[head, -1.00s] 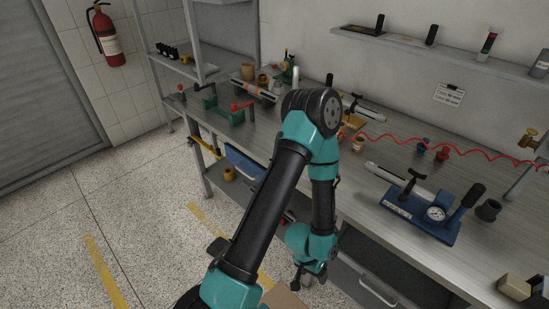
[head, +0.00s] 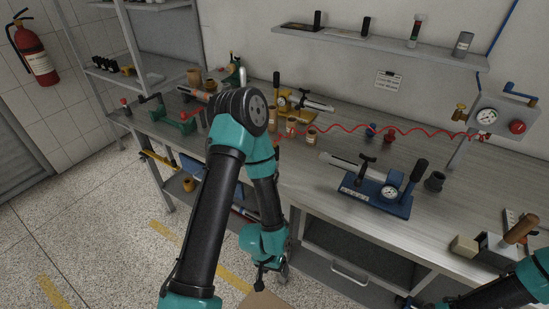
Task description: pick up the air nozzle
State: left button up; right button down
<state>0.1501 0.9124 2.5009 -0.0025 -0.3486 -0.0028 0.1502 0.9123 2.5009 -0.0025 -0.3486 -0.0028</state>
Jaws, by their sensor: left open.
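I cannot make out the air nozzle for certain. A red coiled hose (head: 400,130) runs left across the bench from the gauge panel, and its left end passes behind my left arm. My left gripper (head: 270,281) hangs low in front of the bench, near the drawer front and well below the bench top. It is small in the picture, open, and holds nothing that I can see.
A blue gauge fixture (head: 376,200) stands on the bench (head: 300,170), with brass cups (head: 311,136) farther back. A gauge panel (head: 500,117) is at the right. A wooden-handled tool (head: 518,230) lies at the right edge. An open shelf and drawer (head: 350,272) are below.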

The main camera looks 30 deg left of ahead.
jog(key=c, duration=1.9)
grip_release()
jog(key=o, duration=1.2)
jog(key=shift+w, duration=0.1)
